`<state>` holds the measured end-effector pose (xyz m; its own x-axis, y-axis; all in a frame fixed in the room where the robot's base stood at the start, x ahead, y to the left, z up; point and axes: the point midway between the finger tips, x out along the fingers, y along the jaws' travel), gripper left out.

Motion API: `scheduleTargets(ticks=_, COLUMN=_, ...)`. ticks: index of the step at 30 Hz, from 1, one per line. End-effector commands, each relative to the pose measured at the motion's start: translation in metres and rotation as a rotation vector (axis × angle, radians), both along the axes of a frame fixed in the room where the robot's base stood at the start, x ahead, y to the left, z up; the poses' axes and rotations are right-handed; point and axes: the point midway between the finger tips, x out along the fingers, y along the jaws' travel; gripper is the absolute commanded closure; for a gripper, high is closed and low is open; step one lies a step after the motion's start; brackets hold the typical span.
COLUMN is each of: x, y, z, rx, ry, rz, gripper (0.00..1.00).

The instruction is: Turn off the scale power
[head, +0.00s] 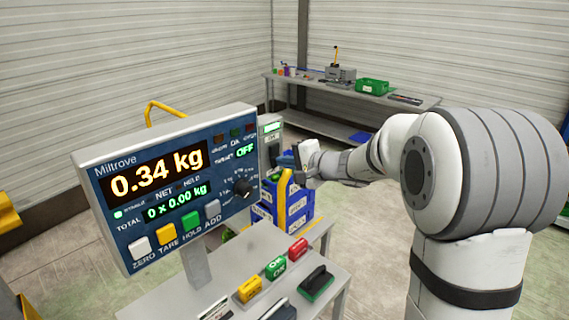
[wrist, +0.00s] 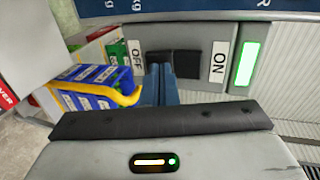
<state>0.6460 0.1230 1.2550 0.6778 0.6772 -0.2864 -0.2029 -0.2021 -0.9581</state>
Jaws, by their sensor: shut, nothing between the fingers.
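The scale (head: 170,185) has a blue front panel reading 0.34 kg, with its displays lit. Its power switch is on its right side. In the wrist view the black rocker switch (wrist: 187,63) sits between an OFF label (wrist: 137,57) on the left and an ON label (wrist: 218,62) on the right. A green light (wrist: 245,64) glows beside ON. My gripper (wrist: 156,72) is shut and empty, its blue fingertips in front of the OFF half of the rocker. I cannot tell if they touch. In the head view my gripper (head: 288,160) is at the scale's right side.
Blue bins (head: 297,208) with a yellow handle stand just behind my gripper. Below the scale, a table (head: 170,297) holds yellow, green and red blocks and a black-handled stamp (head: 316,283). A far workbench (head: 420,102) holds a green crate (head: 372,86).

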Motion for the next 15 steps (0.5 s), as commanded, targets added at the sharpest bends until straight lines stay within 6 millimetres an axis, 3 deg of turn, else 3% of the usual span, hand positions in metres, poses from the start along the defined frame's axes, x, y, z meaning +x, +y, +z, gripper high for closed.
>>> scheduleTargets(ticks=6, x=0.0031, y=0.0028, z=-0.0109, rx=0.030, ry=-0.034, rz=0.000, gripper=1.00)
scheduleTargets(ticks=15, x=0.0019, y=0.0013, z=-0.0033, rx=0.032, ry=-0.033, rz=-0.001, gripper=1.00)
